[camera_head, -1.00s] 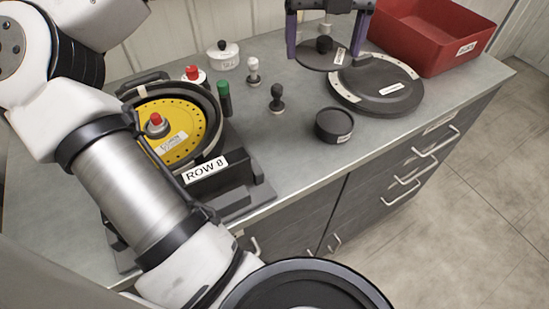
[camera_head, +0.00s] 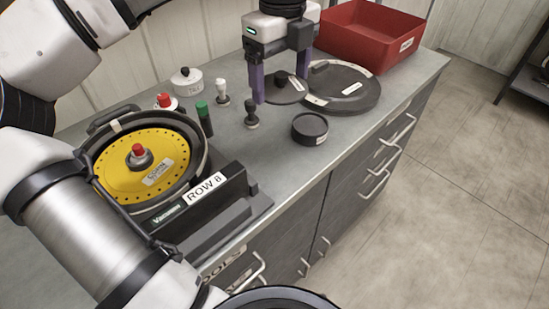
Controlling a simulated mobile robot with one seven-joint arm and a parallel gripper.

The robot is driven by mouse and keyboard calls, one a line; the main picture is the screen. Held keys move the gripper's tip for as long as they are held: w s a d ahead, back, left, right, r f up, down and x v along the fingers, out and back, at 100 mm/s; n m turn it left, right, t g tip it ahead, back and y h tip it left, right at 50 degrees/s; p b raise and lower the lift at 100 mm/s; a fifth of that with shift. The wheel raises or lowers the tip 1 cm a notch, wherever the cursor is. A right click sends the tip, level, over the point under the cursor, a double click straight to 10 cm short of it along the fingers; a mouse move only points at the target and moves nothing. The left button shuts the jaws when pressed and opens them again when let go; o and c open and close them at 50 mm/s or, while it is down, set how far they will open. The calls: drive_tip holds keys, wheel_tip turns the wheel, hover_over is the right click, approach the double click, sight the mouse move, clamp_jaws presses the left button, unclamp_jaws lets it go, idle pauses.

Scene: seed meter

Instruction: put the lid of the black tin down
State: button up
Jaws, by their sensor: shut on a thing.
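A round black lid (camera_head: 285,91) with a small dark knob and a white label is level between the fingers of my gripper (camera_head: 281,90). The purple fingers stand at opposite sides of the lid and my gripper is shut on it. The lid is low over the counter, just left of the large black disc. I cannot tell whether it touches the counter. A small round black tin (camera_head: 310,128) stands on the counter in front of the lid, apart from it. Its top looks dark and its inside is not clear.
The large black disc (camera_head: 352,91) lies right of the lid, with a red bin (camera_head: 365,35) behind. A black-knobbed stamp (camera_head: 251,113), a white one (camera_head: 222,92) and a green-topped one (camera_head: 204,118) stand left. The yellow seed plate (camera_head: 125,170) sits far left. Counter around the tin is clear.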

drive_tip(key=p, duration=0.3)
approach(280, 163)
wheel_tip(280, 163, down, 5)
drive_tip(key=shift+f, duration=0.7)
drive_tip(key=shift+f+b, duration=0.2)
drive_tip(key=shift+b, duration=0.3)
drive_tip(key=o, duration=0.9)
drive_tip(key=shift+r, duration=0.1)
wheel_tip(280, 163, up, 12)
drive_tip(key=b, duration=0.1)
drive_tip(key=shift+r, duration=0.15)
drive_tip(key=shift+s, duration=0.15)
